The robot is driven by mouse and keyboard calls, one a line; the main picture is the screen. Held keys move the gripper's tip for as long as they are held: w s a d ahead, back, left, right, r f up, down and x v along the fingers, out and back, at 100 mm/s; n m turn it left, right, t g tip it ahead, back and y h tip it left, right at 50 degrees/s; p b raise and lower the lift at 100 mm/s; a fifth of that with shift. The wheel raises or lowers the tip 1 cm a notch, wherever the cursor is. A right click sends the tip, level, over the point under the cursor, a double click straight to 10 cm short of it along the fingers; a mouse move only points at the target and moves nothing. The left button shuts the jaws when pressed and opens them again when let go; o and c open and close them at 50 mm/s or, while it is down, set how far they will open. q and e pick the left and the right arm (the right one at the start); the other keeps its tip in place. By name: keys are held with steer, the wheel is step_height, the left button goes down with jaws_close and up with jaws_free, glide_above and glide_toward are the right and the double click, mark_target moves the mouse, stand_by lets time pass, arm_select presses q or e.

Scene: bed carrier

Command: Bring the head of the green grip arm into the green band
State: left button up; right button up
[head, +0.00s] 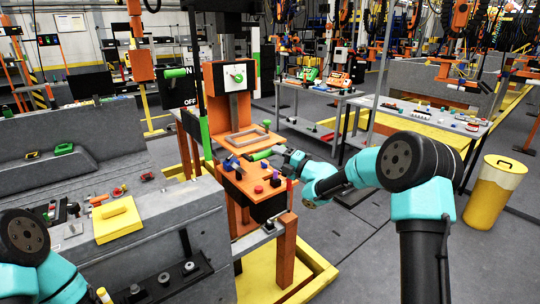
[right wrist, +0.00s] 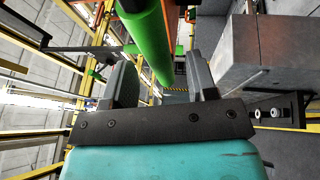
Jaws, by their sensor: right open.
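The green grip (head: 260,155) sticks out to the right from the orange stand, just above its panel. My right gripper (head: 283,152) is open at the outer end of this grip. In the right wrist view, the green grip (right wrist: 149,38) shows as a thick cylinder between the two spread fingers (right wrist: 160,68); I cannot tell whether they touch it. A green stretch (head: 206,138) shows on a dark upright pole left of the grip, and a pale upright strip has a green part (head: 256,68); which is the band is unclear. The grip arm's head cannot be made out. My left gripper is outside the view.
The orange panel (head: 238,190) below the grip carries red and blue knobs. A lever with a green handle (head: 175,73) sits on an ON/OFF plate. A grey bench with a yellow block (head: 117,219) stands left.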

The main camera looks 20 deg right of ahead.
steer(key=v, duration=1.4)
steer(key=s+a+f+m+g+h, duration=0.1)
steer(key=s+a+f+m+h, duration=0.15)
steer(key=f+m, duration=0.5)
steer(key=s+a+f+m+g+h, duration=0.1)
steer(key=f+m+h, duration=0.25)
steer(key=f, duration=0.65)
steer(key=s+a+f+m+g+h, duration=0.1)
steer(key=s+a+f+m+h, duration=0.1)
steer(key=f+m, duration=0.55)
steer(key=s+a+f+m+g, duration=0.2)
steer(key=s+f, duration=0.3)
steer(key=s, duration=0.3)
steer(key=s+a+f+m+g+h, duration=0.1)
steer(key=s+a+f+m+g, duration=0.1)
steer(key=s+f+m+g, duration=0.3)
steer(key=s+a+f+m+g+h, duration=0.1)
steer(key=s+a+f+m+g, duration=0.1)
steer(key=s+f, duration=0.5)
steer(key=s+m+g, duration=0.1)
steer(key=s+m, duration=0.1)
steer(key=s, duration=0.4)
steer(key=shift+a, duration=0.15)
steer(key=shift+s, duration=0.1)
